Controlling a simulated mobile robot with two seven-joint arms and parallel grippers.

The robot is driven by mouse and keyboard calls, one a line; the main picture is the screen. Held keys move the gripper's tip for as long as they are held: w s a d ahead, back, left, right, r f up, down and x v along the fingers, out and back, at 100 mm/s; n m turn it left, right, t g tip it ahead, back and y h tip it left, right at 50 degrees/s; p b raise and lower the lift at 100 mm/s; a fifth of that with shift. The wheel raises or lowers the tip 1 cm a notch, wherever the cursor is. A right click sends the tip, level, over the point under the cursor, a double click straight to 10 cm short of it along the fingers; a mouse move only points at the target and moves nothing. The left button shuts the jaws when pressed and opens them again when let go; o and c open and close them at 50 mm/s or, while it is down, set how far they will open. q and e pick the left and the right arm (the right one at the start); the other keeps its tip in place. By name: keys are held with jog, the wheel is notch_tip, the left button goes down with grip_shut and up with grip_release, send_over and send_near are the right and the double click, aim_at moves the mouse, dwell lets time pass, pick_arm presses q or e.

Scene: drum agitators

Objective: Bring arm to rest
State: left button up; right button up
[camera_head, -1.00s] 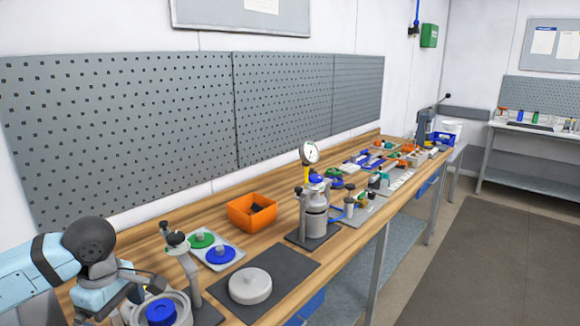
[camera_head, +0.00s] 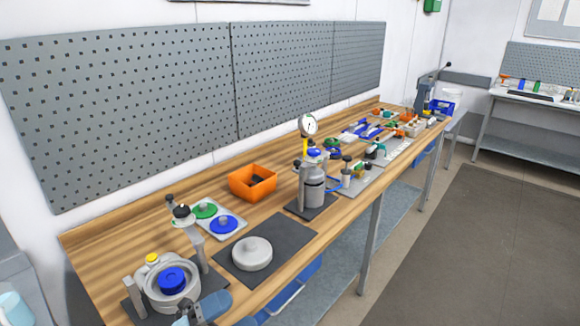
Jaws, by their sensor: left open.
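My left gripper (camera_head: 192,314) shows only in part at the bottom edge, dark with a light blue-grey link beside it. It is open, and I see nothing held in it. It is in front of the grey round fixture (camera_head: 157,295) with the blue knob (camera_head: 172,279) at the bench's near end; whether they touch I cannot tell. Part of my arm (camera_head: 14,308) shows at the lower left edge. My right gripper is not in view.
Near the fixture are a dark mat (camera_head: 290,237) with a pale round lid (camera_head: 252,253), a tray with green (camera_head: 204,210) and blue (camera_head: 223,224) discs, an orange bin (camera_head: 252,183) and a gauge-topped canister (camera_head: 313,188). Bare wood lies at the bench's left back.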

pick_arm(q)
jog(key=s+a+f+n+y+p, duration=0.1)
jog(key=s+a+f+n+y, duration=0.2)
jog(key=f+n, duration=0.4)
jog(key=s+a+f+n+y+p, duration=0.1)
jog(key=s+a+f+n+y, duration=0.2)
jog(key=s+f+n+y, duration=0.3)
jog(key=s+a+f+n+y+p, duration=0.1)
jog(key=s+a+f+n+y, duration=0.2)
jog(key=f+n+y, duration=0.4)
notch_tip(320, 180, down, 3)
jog(key=s+n, duration=0.1)
jog(key=n, duration=0.6)
jog(key=shift+s+a, duration=0.15)
jog(key=shift+a, duration=0.25)
